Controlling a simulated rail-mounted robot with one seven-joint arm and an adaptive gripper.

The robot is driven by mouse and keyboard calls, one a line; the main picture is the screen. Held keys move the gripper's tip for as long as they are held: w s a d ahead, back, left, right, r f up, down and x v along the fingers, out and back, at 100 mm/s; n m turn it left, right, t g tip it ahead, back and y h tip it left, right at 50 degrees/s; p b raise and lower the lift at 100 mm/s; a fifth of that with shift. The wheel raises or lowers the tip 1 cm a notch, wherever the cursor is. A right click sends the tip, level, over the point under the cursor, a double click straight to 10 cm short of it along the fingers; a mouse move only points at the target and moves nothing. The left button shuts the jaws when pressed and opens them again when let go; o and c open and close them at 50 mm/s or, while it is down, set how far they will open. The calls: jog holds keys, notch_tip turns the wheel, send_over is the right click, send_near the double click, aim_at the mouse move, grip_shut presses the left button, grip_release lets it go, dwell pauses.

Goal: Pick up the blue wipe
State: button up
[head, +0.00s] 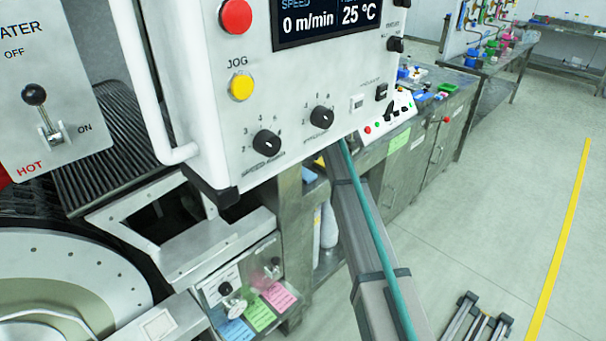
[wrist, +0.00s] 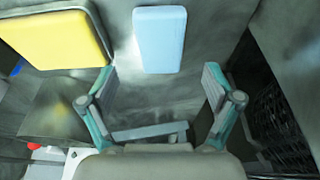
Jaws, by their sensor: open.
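The blue wipe (wrist: 160,40) shows in the wrist view as a light blue, flat, rounded rectangle on a grey metal surface, at the top centre. My gripper (wrist: 160,76) is open and empty. Its two teal and grey fingers stand wide apart, one to each side of the wipe's line, and the wipe appears beyond the fingertips, apart from them. In the head view my gripper cannot be made out. A small blue patch (head: 308,174) shows there below the control panel, and I cannot tell whether it is the wipe.
A yellow block-like item (wrist: 52,38) lies left of the wipe in the wrist view. A dark mesh-like structure (wrist: 283,120) stands at the right. In the head view, the control panel (head: 300,90) hangs over the work area, and the floor at right is largely clear.

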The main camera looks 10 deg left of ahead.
aim_at(304, 172)
jog(key=shift+p+x, duration=0.95)
jog(key=shift+x, duration=1.75)
jog(key=c, duration=1)
